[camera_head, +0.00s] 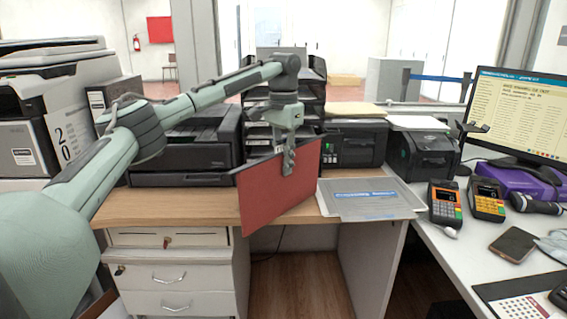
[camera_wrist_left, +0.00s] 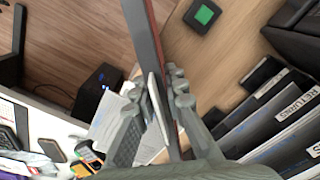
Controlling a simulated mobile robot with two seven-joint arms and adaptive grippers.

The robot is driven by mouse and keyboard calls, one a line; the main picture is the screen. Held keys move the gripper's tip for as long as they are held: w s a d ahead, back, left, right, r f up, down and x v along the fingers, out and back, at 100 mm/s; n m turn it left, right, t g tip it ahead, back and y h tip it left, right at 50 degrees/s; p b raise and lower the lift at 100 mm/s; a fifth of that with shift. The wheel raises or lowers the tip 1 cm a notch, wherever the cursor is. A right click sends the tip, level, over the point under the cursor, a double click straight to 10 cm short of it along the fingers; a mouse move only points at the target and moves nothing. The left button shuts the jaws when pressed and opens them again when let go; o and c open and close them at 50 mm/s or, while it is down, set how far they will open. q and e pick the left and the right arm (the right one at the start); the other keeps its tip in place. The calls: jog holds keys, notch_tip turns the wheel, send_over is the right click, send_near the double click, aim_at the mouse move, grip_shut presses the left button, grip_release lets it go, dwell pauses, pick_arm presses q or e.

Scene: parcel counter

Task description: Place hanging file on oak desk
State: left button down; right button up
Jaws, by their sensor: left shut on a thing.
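The hanging file (camera_head: 278,190) is a flat red folder with a dark top edge. It hangs upright and a little tilted from my left gripper (camera_head: 288,160), in front of and partly over the front edge of the oak desk (camera_head: 170,207). My left gripper is shut on its top edge. In the left wrist view the fingers (camera_wrist_left: 158,115) clamp the file (camera_wrist_left: 150,50), seen nearly edge-on. Whether the file's lower part touches the desk edge I cannot tell. My right gripper is not in view.
Black printers (camera_head: 180,150) and a document tray stack (camera_head: 300,95) line the desk's back. A grey folder with papers (camera_head: 365,198) lies on the desk's right. Drawers (camera_head: 165,275) stand below left. Card terminals (camera_head: 445,203) and a monitor (camera_head: 518,115) are on the right counter. Bare wood shows at left.

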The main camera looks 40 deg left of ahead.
pick_arm(q)
jog(key=shift+f, duration=0.1)
jog(key=c, duration=1.6)
grip_release()
notch_tip(320, 180, up, 12)
jog(key=shift+r, duration=0.15)
jog(key=shift+d, duration=0.1)
